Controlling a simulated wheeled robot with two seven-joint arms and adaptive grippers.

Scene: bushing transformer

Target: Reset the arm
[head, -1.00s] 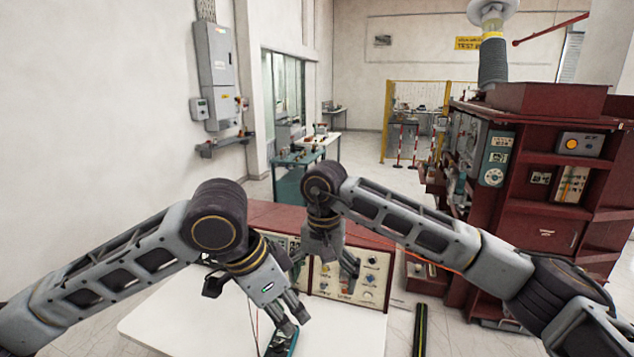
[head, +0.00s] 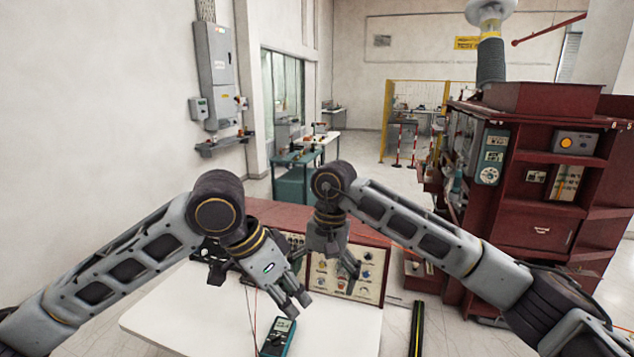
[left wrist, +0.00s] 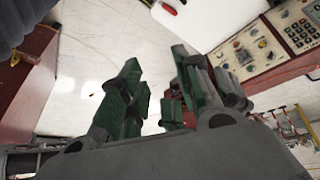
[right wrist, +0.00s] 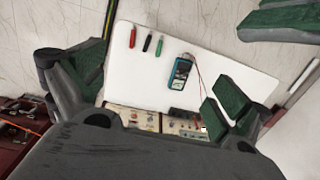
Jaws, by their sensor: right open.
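My left gripper (head: 297,302) is the lower one in the head view, above the white table and beside the meter. It also shows in the left wrist view (left wrist: 158,105), with a gap between its green-padded fingers and nothing held. My right gripper (head: 326,265) hangs in front of the control panel. In the right wrist view (right wrist: 155,88) its fingers are wide apart and empty, with the table below. A teal handheld meter (head: 279,338) lies on the white table (head: 180,318), apart from the left fingers in the head view; it also shows in the right wrist view (right wrist: 181,72).
The red-framed control panel (head: 368,275) stands at the table's back. Red, green and black pen-like items (right wrist: 147,42) lie on the table. A thin red wire (head: 255,318) runs near the meter. A large dark red cabinet (head: 540,225) stands at the right.

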